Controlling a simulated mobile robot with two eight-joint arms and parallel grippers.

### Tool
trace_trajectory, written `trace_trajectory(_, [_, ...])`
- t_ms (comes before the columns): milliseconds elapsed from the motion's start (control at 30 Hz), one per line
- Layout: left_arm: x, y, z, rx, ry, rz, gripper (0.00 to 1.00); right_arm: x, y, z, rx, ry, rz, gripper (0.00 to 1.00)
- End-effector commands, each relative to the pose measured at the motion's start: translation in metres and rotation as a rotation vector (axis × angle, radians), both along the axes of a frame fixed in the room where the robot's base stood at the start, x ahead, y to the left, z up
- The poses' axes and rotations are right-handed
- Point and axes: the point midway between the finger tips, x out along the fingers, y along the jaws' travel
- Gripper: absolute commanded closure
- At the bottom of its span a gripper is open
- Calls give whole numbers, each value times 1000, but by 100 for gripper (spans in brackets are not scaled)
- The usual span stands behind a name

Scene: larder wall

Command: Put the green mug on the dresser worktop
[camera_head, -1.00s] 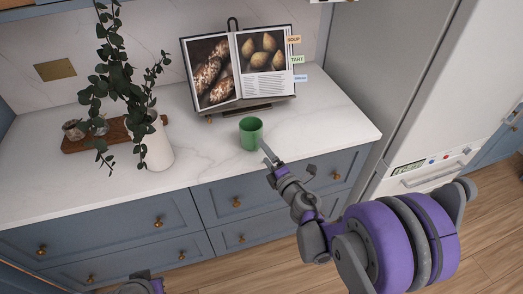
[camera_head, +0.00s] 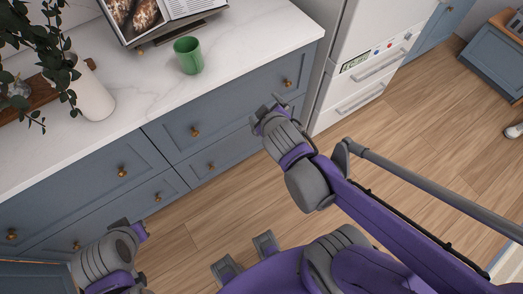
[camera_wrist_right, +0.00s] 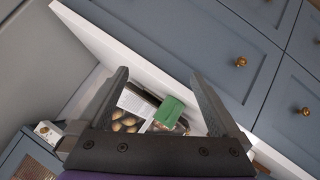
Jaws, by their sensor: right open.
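The green mug (camera_head: 188,55) stands upright on the white marble worktop (camera_head: 225,52) of the blue dresser, in front of the open cookbook. My right gripper (camera_head: 268,113) is in front of the drawers, apart from the mug, to its right and nearer to me. In the right wrist view its two fingers (camera_wrist_right: 160,76) are spread with nothing held; the mug (camera_wrist_right: 168,109) shows beyond the gap between them. My left gripper (camera_head: 130,229) is low at the bottom left, in front of the drawers; its jaws are not clear.
The cookbook (camera_head: 143,18) stands on a holder behind the mug. A white vase (camera_head: 93,95) with leafy stems and a wooden board (camera_head: 38,101) are on the left. A white appliance (camera_head: 375,55) stands right of the dresser. The wooden floor (camera_head: 440,140) in front is largely clear.

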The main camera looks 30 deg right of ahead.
Motion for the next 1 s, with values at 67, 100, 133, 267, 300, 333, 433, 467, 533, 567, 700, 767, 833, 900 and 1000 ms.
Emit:
trace_trajectory(67, [0,0,0,0,0,0,100,-36,19,-17,180,118,-79,0])
trace_trajectory(100, [0,0,0,0,0,0,100,-53,30,-24,258,176,-110,0])
trace_trajectory(133, [0,0,0,0,0,0,100,-64,37,-28,308,215,-130,0])
trace_trajectory(267, [0,0,0,0,0,0,100,-97,62,-37,452,332,-179,0])
trace_trajectory(300, [0,0,0,0,0,0,100,-102,66,-38,474,352,-185,0])
trace_trajectory(333, [0,0,0,0,0,0,100,-105,68,-38,485,360,-189,0])
trace_trajectory(433, [0,0,0,0,0,0,100,-108,70,-39,497,373,-193,0])
trace_trajectory(467, [0,0,0,0,0,0,100,-108,70,-39,497,372,-193,0])
trace_trajectory(533, [0,0,0,0,0,0,100,-107,70,-39,496,371,-193,0])
trace_trajectory(567, [0,0,0,0,0,0,100,-107,70,-39,496,371,-193,0])
trace_trajectory(700, [0,0,0,0,0,0,100,-107,70,-39,494,370,-192,0])
trace_trajectory(767, [0,0,0,0,0,0,100,-107,70,-39,494,370,-192,0])
trace_trajectory(833, [0,0,0,0,0,0,100,-107,69,-39,494,369,-192,0])
trace_trajectory(900, [0,0,0,0,0,0,100,-107,69,-39,493,369,-192,0])
trace_trajectory(1000, [0,0,0,0,0,0,100,-107,69,-39,493,369,-192,0])
